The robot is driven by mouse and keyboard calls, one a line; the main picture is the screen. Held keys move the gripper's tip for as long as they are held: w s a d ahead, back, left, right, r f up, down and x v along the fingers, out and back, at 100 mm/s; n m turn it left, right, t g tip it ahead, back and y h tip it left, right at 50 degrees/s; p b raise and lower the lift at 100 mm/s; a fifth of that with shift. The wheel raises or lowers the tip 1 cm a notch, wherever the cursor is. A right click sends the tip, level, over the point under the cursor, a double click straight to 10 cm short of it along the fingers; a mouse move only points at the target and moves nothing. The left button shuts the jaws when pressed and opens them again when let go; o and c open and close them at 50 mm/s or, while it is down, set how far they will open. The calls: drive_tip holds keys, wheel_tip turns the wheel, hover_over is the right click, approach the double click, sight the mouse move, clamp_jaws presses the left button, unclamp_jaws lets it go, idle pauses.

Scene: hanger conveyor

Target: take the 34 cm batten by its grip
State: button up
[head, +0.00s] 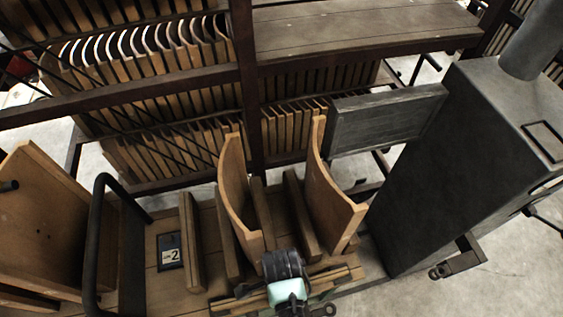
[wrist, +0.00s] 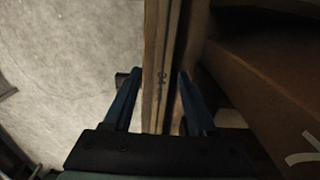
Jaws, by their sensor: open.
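The gripper is open, with one finger on each side of the batten and a small gap visible. The batten's lower end is hidden by the gripper body. In the head view the end of my arm hangs over light wooden strips (head: 341,277) at the cart's front edge; it hides the fingers there.
A black handle (head: 97,220) stands at left. A dark cabinet (head: 450,160) stands right. A rack of wooden pieces stands behind. Bare floor lies left in the wrist view.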

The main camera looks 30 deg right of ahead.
clamp_jaws()
drive_tip(key=shift+r, duration=0.1)
idle(0.3)
wheel_tip(320, 180, up, 28)
drive_tip(key=p, duration=1.3)
